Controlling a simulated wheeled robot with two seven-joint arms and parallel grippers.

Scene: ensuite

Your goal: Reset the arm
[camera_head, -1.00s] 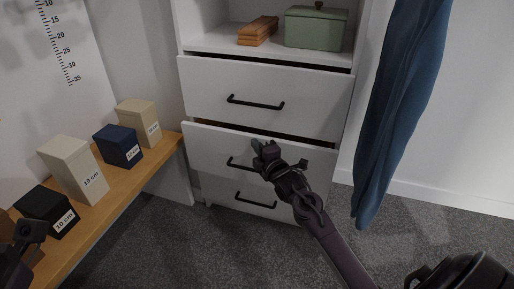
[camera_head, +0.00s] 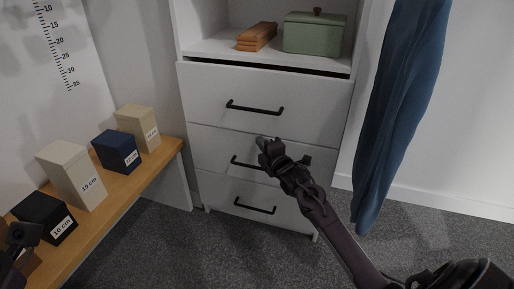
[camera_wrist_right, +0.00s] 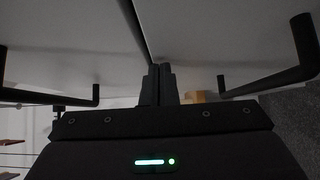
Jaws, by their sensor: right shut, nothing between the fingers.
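My right gripper (camera_head: 264,144) reaches in from the lower right of the head view. It is shut and empty, in front of the white drawer unit, near the middle drawer (camera_head: 215,146) and its black handle (camera_head: 245,163). In the wrist view its closed fingers (camera_wrist_right: 159,84) point toward the drawer fronts, with a dark seam beyond them and a black handle on each side. Whether the fingertips touch a drawer front is not clear. A dark part of my left arm (camera_head: 22,238) shows at the lower left edge; its jaw state cannot be made out.
The top drawer (camera_head: 215,92) has a dark gap above it; the bottom drawer (camera_head: 225,190) looks closed. A green box (camera_head: 314,36) and wooden blocks (camera_head: 257,37) stand on the shelf. Labelled boxes line a wooden bench (camera_head: 150,168) at left. A blue cloth (camera_head: 400,100) hangs at right.

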